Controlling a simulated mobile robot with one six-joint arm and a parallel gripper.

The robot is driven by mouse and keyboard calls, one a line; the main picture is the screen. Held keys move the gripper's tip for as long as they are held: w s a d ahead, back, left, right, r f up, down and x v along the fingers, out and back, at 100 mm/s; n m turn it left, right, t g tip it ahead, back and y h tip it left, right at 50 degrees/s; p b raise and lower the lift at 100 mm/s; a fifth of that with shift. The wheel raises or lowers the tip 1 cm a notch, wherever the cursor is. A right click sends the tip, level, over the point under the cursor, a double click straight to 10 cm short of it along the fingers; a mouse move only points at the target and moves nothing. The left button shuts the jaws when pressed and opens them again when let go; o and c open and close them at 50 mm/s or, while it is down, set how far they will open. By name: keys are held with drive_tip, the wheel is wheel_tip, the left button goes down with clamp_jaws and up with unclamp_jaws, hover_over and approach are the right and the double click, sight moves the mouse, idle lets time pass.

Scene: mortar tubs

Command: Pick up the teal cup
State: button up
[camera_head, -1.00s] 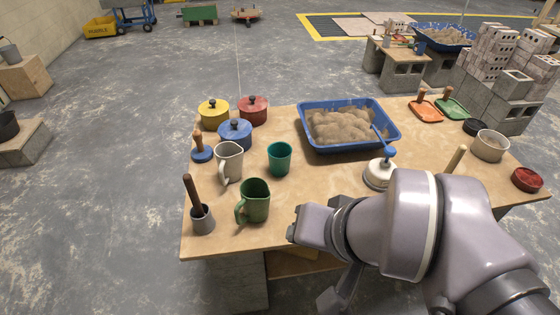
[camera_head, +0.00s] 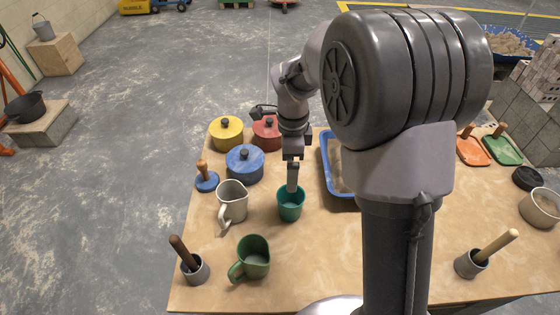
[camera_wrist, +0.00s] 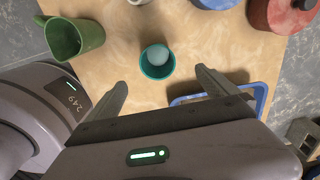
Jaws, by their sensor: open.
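The teal cup (camera_head: 291,206) stands upright on the wooden table, right of the white pitcher. In the wrist view the teal cup (camera_wrist: 157,62) shows its round opening, just beyond and between my open fingertips. My gripper (camera_head: 292,180) points down over the cup in the head view, one finger overlapping its rim there. In the wrist view my gripper (camera_wrist: 160,80) has its two fingers wide apart with nothing between them. I cannot tell whether a finger touches the cup.
A green mug (camera_head: 250,259) and a white pitcher (camera_head: 232,203) stand close on the left. Lidded blue (camera_head: 245,165), yellow (camera_head: 226,134) and red (camera_head: 266,134) pots are behind. A blue tray (camera_head: 327,165) lies right of the cup, partly hidden by my arm. The front middle table is clear.

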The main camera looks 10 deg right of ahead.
drive_tip(key=b, duration=0.4)
approach(291, 197)
drive_tip(key=s+a+f, duration=0.1)
drive_tip(key=s+f, duration=0.2)
wheel_tip(291, 197, down, 6)
drive_tip(key=b, duration=0.3)
drive_tip(key=shift+s+r, duration=0.15)
drive_tip(key=shift+r, duration=0.2)
drive_tip(key=c, duration=1.6)
drive_tip(key=shift+r, duration=0.1)
drive_tip(key=shift+r+p, duration=0.95)
drive_tip(key=shift+r, duration=0.7)
drive_tip(key=shift+s+r, duration=0.1)
drive_tip(key=shift+r, duration=0.1)
drive_tip(key=s+a, duration=0.1)
drive_tip(key=s, duration=0.4)
drive_tip(key=s+p, duration=0.1)
drive_tip(key=s, duration=0.4)
drive_tip(key=s+a+r+p, duration=0.1)
drive_tip(key=s, duration=0.4)
drive_tip(key=shift+s+a+r, duration=0.1)
drive_tip(key=shift+s+a, duration=0.15)
drive_tip(key=shift+a, duration=0.05)
